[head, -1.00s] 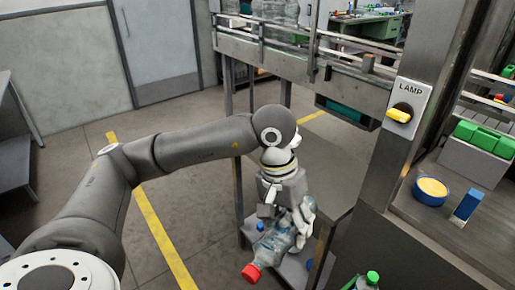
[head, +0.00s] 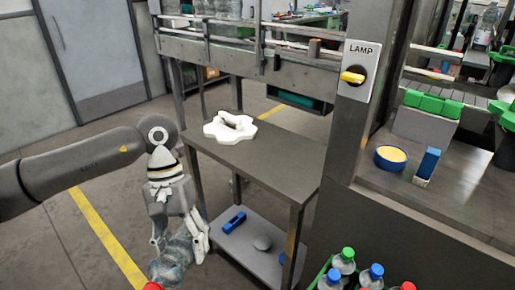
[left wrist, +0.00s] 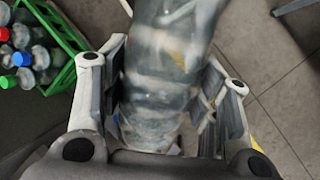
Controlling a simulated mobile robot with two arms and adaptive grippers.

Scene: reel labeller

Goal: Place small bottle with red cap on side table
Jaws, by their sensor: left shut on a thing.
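My left gripper (head: 177,226) is shut on a clear bottle (head: 172,262) whose red cap (head: 152,286) points down at the lower edge of the head view. In the left wrist view the bottle (left wrist: 165,75) stands between the two fingers of the gripper (left wrist: 160,110), with its cap out of sight. The side table (head: 270,155) is right of the gripper, with a dark top and a lower shelf. The bottle hangs beside the table, in front of its left side, apart from the top. My right gripper is not in view.
A white object (head: 231,127) lies on the table's back left. A blue item (head: 234,222) lies on the lower shelf. A green crate (head: 322,272) of capped bottles stands at front right. The LAMP post (head: 357,95) rises right of the table. The table's front half is clear.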

